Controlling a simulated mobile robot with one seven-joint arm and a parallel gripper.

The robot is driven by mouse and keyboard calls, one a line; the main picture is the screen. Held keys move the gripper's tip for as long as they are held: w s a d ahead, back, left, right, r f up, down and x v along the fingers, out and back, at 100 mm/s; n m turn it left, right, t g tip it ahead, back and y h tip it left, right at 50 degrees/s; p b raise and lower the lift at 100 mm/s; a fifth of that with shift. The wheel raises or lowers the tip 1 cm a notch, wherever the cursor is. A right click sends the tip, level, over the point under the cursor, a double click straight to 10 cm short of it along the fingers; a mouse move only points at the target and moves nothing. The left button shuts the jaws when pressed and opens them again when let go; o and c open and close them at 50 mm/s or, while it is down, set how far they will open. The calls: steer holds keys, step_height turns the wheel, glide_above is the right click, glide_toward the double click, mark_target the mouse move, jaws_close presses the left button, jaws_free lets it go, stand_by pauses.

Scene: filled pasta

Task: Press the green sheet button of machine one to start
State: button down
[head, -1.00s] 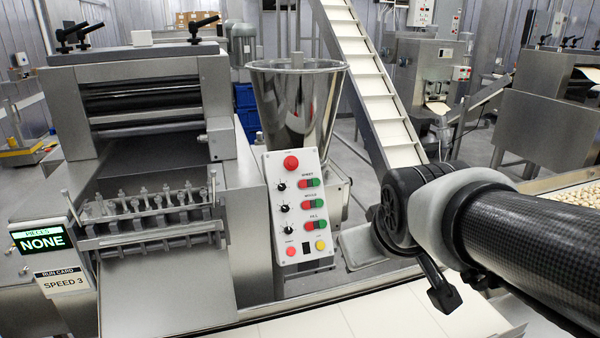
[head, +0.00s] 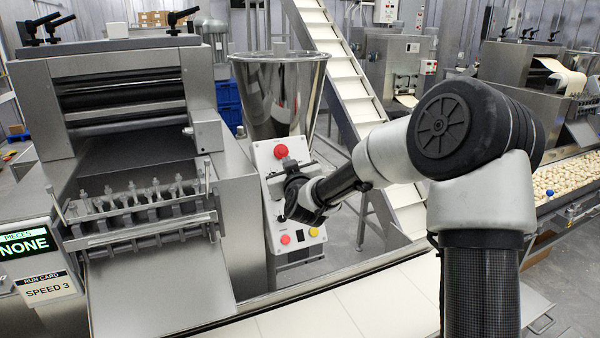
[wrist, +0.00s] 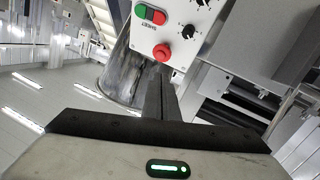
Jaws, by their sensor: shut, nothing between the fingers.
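The control panel (head: 262,155) of the machine at left is a tilted white board with a large red mushroom button (head: 281,151) on top. My gripper (head: 284,184) is in front of the panel's middle and hides its red-green button pairs in the head view. In the wrist view the panel appears upside down; the top pair's green button (wrist: 141,11) sits beside its red half (wrist: 158,17), next to the mushroom button (wrist: 162,52). My gripper (wrist: 160,78) shows there shut and empty, its fingertips near the mushroom button. I cannot tell whether they touch the panel.
A steel hopper (head: 280,95) stands behind the panel. The sheet rollers (head: 125,90) are at left, with a screen (head: 28,243) reading NONE and a run card (head: 45,288) reading SPEED 3. A pale conveyor belt (head: 370,300) runs in front. Black knobs (wrist: 190,30) sit beside the buttons.

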steer(key=w+d+f+m+h, duration=0.3)
steer(key=w+d+m+h, duration=0.1)
steer(key=d, duration=0.6)
steer(key=shift+w+f+m+t+h, duration=0.2)
steer(key=shift+f+m+t+h, duration=0.15)
steer(key=shift+m+h, duration=0.6)
steer(key=shift+a, duration=0.1)
steer(key=shift+w+a+f+b, duration=0.4)
steer(key=shift+w+f+b, duration=0.3)
steer(key=shift+w, duration=0.5)
steer(key=shift+w+a+f+b, duration=0.4)
steer(key=shift+w+f, duration=0.45)
steer(key=shift+w, duration=0.35)
steer(key=shift+w+a+f+b, duration=0.35)
steer(key=shift+w+f+b, duration=0.35)
steer(key=shift+w, duration=0.5)
steer(key=shift+w+a+f, duration=0.1)
steer(key=shift+w+f, duration=0.15)
steer(key=shift+w, duration=0.1)
